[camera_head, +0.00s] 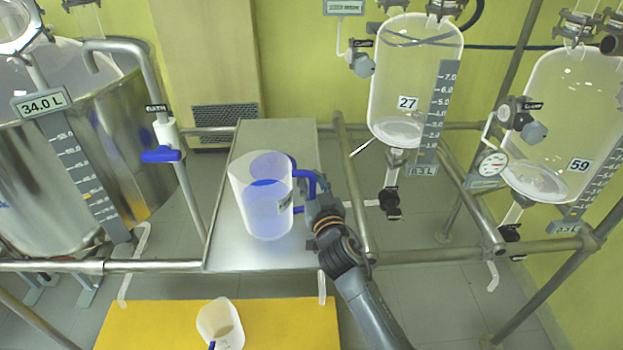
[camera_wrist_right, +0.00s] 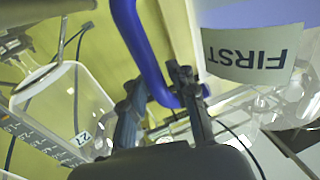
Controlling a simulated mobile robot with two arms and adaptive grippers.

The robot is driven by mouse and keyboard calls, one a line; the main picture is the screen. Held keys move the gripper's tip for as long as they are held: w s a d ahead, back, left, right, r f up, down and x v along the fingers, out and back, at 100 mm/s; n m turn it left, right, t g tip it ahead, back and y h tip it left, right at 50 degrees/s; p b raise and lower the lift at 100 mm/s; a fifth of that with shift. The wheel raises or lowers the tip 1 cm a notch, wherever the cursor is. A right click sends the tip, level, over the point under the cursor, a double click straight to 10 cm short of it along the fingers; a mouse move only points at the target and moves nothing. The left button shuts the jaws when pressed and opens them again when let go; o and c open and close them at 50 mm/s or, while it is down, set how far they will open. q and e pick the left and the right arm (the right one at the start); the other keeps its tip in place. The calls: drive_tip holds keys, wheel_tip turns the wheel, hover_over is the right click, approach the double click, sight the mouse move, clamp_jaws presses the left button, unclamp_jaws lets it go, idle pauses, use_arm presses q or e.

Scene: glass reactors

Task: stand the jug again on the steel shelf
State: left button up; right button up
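The jug (camera_head: 262,208) is translucent with a blue handle (camera_head: 308,182) on its right side and bluish contents. It appears upright over the steel shelf (camera_head: 232,250); I cannot tell whether its base touches the shelf. My right gripper (camera_head: 316,197) is at the handle, on the jug's right. In the right wrist view, the blue handle (camera_wrist_right: 146,50) runs between the fingers of the right gripper (camera_wrist_right: 163,90), which look closed on it. The jug's side with a label reading FIRST (camera_wrist_right: 250,50) shows there too. My left gripper is not in view.
A second, smaller white jug (camera_head: 220,324) is on the yellow surface (camera_head: 140,325) in front. Glass vessels 27 (camera_head: 405,75) and 59 (camera_head: 560,125) hang at right. A steel tank (camera_head: 125,135) and a blue-handled valve (camera_head: 160,155) are at left. Pipe rails flank the shelf.

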drive_tip(key=shift+o, duration=0.5)
drive_tip(key=shift+r, duration=0.1)
drive_tip(key=shift+s, duration=0.1)
drive_tip(key=v, duration=1.1)
drive_tip(key=shift+s, duration=0.4)
drive_tip(key=a+v, duration=0.2)
drive_tip(key=v, duration=0.7)
drive_tip(key=shift+s+r+b, duration=0.2)
drive_tip(key=shift+s+b, duration=0.1)
drive_tip(key=shift+s, duration=0.3)
drive_tip(key=shift+d, duration=0.15)
